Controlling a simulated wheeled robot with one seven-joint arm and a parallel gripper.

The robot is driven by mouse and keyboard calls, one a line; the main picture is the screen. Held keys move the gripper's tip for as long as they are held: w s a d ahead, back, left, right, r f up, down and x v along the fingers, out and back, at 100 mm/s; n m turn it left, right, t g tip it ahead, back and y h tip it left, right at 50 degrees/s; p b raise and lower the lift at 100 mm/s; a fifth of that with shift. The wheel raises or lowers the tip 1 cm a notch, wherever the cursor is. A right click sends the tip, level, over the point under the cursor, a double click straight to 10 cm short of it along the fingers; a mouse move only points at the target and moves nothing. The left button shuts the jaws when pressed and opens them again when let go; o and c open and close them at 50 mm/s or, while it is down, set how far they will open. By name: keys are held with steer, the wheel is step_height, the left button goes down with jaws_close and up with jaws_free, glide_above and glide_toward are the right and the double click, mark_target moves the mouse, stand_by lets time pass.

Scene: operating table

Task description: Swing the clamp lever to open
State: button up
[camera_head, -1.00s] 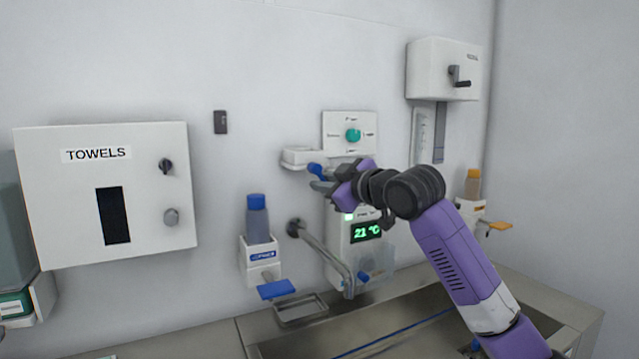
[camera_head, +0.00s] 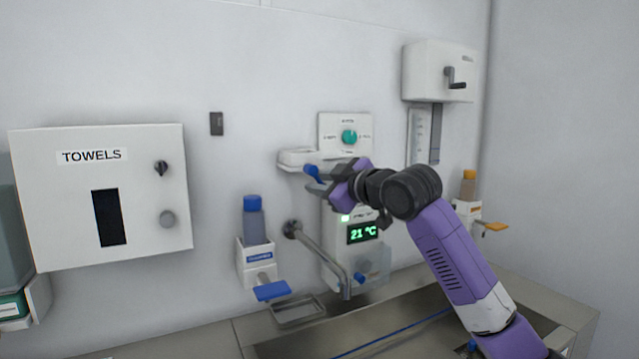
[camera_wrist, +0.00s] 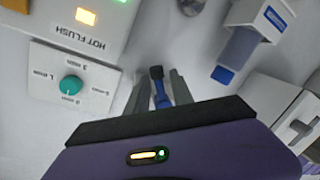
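A blue lever (camera_head: 313,173) with a rounded end sticks out below a white wall bracket (camera_head: 299,159); I take it for the clamp lever. My gripper (camera_head: 321,181) is right at this lever, and its fingers partly hide it. In the wrist view the blue lever (camera_wrist: 160,92), with a dark end, lies between the two grey fingers of my gripper (camera_wrist: 157,88). The fingers are apart, with some room beside the lever. I cannot tell whether either finger touches it.
A panel with a green knob (camera_head: 349,137) is just above my gripper. The unit reading 21 °C (camera_head: 363,233) and a metal spout (camera_head: 325,258) are below. A blue-capped bottle (camera_head: 253,220) is to the left, and a towel box (camera_head: 145,225) farther left.

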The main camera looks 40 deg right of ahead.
steer(key=shift+s+d+r, duration=0.1)
steer(key=shift+d+r, duration=0.05)
steer(key=shift+d, duration=0.05)
steer(key=s+a+b, duration=0.1)
steer(key=s, duration=0.6)
steer(key=shift+s+a+r, duration=0.3)
steer(key=shift+s+r, duration=0.1)
steer(key=shift+r, duration=0.05)
